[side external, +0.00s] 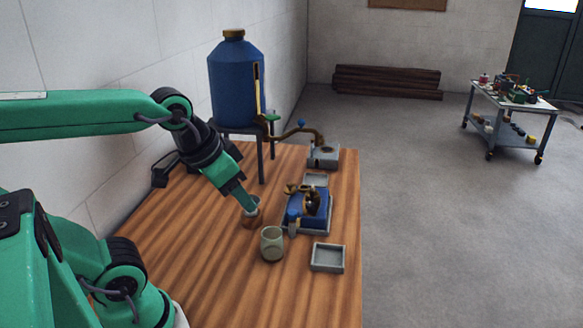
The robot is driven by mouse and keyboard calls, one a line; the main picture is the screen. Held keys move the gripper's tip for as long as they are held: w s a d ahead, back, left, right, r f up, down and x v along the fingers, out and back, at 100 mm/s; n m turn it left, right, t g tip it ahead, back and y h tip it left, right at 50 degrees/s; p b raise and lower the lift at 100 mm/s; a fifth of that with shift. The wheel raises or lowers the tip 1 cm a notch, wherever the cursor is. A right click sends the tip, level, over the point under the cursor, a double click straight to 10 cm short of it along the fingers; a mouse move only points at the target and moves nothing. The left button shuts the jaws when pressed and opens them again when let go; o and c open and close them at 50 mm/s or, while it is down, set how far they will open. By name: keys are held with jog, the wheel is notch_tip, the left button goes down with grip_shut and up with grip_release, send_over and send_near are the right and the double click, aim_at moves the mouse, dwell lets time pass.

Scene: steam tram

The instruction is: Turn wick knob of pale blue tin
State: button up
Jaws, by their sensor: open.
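My gripper (250,206) is open and points down at a small brown pot with a pale top (250,220) on the wooden table. The fingertips overlap the pot's top in this view, so I cannot tell whether they touch it. I cannot make out a pale blue tin or its wick knob for certain; the pot's top is partly hidden by my gripper. A blue device with brass parts (308,208) stands in a grey tray to the right of my gripper.
A pale green mug (272,245) stands close in front of the pot. A grey square tray (328,257) lies near the right edge. A blue tank (236,85) on a stand and a grey box (323,157) under its tap stand behind.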

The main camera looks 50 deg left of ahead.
jog(key=w+a+r+g, duration=0.1)
jog(key=w+a, duration=0.1)
jog(key=w, duration=0.4)
jog(key=m+g, duration=0.1)
jog(key=g, duration=0.3)
send_over(310, 204)
notch_tip(310, 204, down, 11)
jog(key=shift+w+f+m, duration=0.15)
jog(key=shift+f+m, duration=0.15)
jog(key=shift+f, duration=0.05)
jog(key=shift+f, duration=3.9)
grip_shut()
